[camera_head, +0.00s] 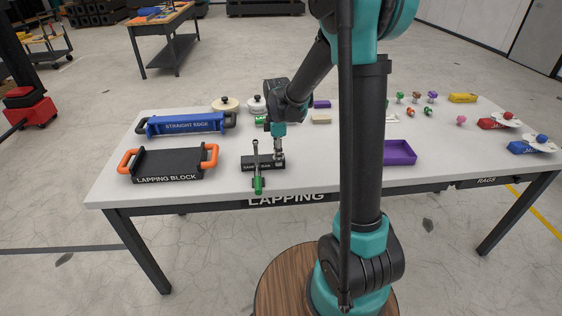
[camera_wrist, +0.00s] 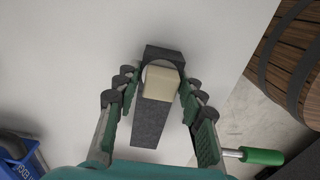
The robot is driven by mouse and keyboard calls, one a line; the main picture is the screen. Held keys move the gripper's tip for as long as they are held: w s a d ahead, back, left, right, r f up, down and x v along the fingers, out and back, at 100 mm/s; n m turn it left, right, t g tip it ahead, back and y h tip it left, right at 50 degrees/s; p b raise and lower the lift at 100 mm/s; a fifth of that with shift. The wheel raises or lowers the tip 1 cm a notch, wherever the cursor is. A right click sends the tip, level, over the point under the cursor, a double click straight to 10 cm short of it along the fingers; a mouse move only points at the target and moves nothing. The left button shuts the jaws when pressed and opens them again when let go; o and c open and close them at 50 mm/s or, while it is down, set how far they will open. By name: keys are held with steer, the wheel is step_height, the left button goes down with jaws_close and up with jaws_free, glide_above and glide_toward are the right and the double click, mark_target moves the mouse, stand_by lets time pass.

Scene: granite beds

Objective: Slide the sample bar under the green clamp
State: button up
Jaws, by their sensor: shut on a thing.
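The black sample bar (camera_head: 268,164) lies on the grey table near its front edge. It also shows in the wrist view (camera_wrist: 150,122), running lengthwise between my fingers, with a pale block on its far part. The clamp (camera_head: 258,184), with its green handle toward the front edge, crosses the left part of the bar in the head view. Its green handle shows at lower right in the wrist view (camera_wrist: 262,156). My gripper (camera_head: 279,154) points down at the bar's right part and is shut on it at the pale block. The exact finger contact and the clamp's jaw are hard to see.
The lapping block (camera_head: 170,165) with orange handles stands left, the blue straight edge (camera_head: 184,124) behind it. A purple tray (camera_head: 399,152) lies to the right, beyond my arm. Small knobs and red and blue items stand farther right. Table between bar and lapping block is clear.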

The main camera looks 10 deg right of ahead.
steer(key=shift+s+a, duration=0.2)
steer(key=shift+a, duration=0.85)
steer(key=o, duration=0.9)
steer(key=shift+o, duration=0.2)
steer(key=shift+r, duration=3)
